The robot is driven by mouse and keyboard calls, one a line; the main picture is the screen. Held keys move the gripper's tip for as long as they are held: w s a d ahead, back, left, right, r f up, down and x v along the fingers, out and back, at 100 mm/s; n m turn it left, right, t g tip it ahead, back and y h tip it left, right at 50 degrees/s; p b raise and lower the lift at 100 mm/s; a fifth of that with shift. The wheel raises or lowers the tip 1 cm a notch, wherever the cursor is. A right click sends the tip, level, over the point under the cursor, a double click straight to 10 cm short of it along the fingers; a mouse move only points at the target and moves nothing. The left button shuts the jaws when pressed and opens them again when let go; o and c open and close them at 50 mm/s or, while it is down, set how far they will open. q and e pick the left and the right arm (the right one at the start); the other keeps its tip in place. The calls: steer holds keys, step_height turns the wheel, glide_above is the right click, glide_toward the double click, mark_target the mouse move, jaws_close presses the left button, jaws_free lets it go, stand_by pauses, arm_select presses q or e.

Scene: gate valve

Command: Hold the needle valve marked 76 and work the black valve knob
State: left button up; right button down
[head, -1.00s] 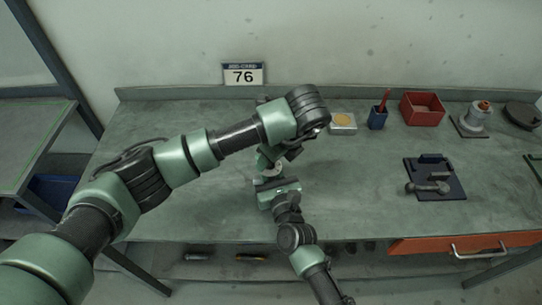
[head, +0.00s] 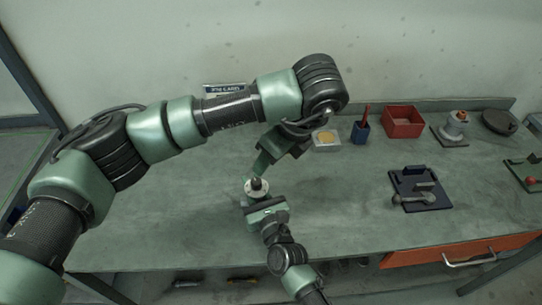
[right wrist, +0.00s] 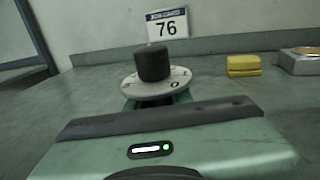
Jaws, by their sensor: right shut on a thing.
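The needle valve's round white dial (head: 249,191) and black knob (head: 257,183) show on the bench in the head view, in front of the number sign. In the right wrist view the upright black knob (right wrist: 153,63) stands on the pale marked dial (right wrist: 178,77), just beyond my gripper body. My right gripper (head: 262,203) is shut on the valve low down; its fingertips and the valve body are mostly hidden. My left gripper (head: 266,160) is above and behind the knob, apart from it; its jaw opening is unclear. The "76" sign (right wrist: 167,24) stands behind the valve.
A tin with a yellow top (head: 326,139), blue cup (head: 361,131), red bin (head: 403,121) and dark blue tray (head: 420,188) stand to the right. A yellow block (right wrist: 243,65) shows in the right wrist view. My left arm covers the bench's back left.

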stand_by(0.3)
steer(key=c, duration=1.1)
jaws_free()
steer(key=shift+c, duration=0.2)
